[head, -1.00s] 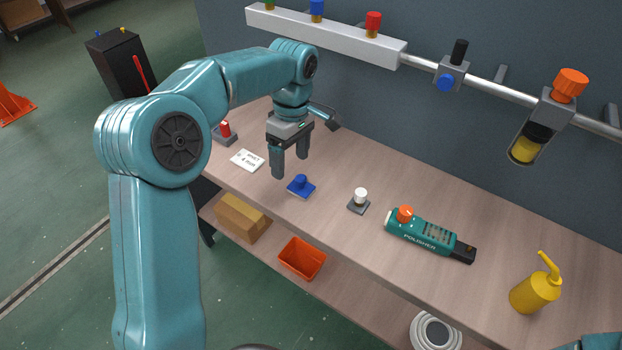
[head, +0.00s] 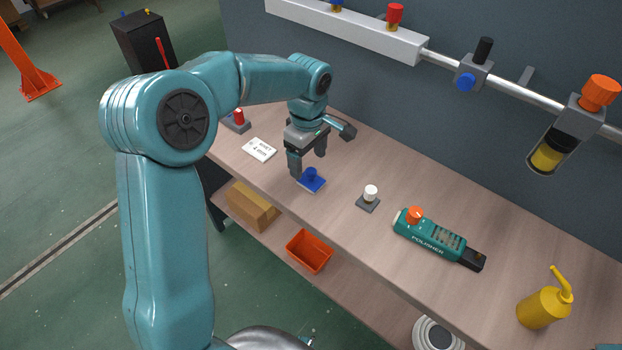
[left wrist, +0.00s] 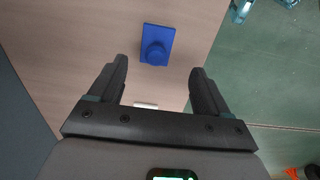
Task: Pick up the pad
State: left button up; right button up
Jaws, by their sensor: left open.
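The blue pad (head: 312,184) lies flat on the bench top, with a round blue knob standing on it. My left gripper (head: 308,164) is open and empty, pointing down just above and behind the pad. In the left wrist view the pad (left wrist: 157,45) lies past the fingertips, sideways between the two open fingers (left wrist: 158,72). The gripper does not appear to touch the pad. My right gripper is not in view.
A white card (head: 259,149) and a red-topped piece (head: 238,120) are left of the pad. A white-knobbed block (head: 369,198), the polisher (head: 435,238) and a yellow bottle (head: 541,306) are to its right. A rail with fittings (head: 510,93) runs above the bench.

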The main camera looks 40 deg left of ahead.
aim_at(311, 170)
pick_arm(q)
jog(key=f, duration=0.6)
jog(key=shift+w+d+p, duration=0.15)
jog(key=shift+w+p, duration=0.15)
jog(key=shift+p, duration=0.05)
jog(key=c, duration=1.1)
jog(key=shift+r, duration=0.1)
jog(key=shift+c, duration=0.2)
notch_tip(311, 170, up, 20)
jog(key=shift+p, duration=0.45)
jog(key=shift+o, duration=1.3)
jog(key=shift+c, duration=0.7)
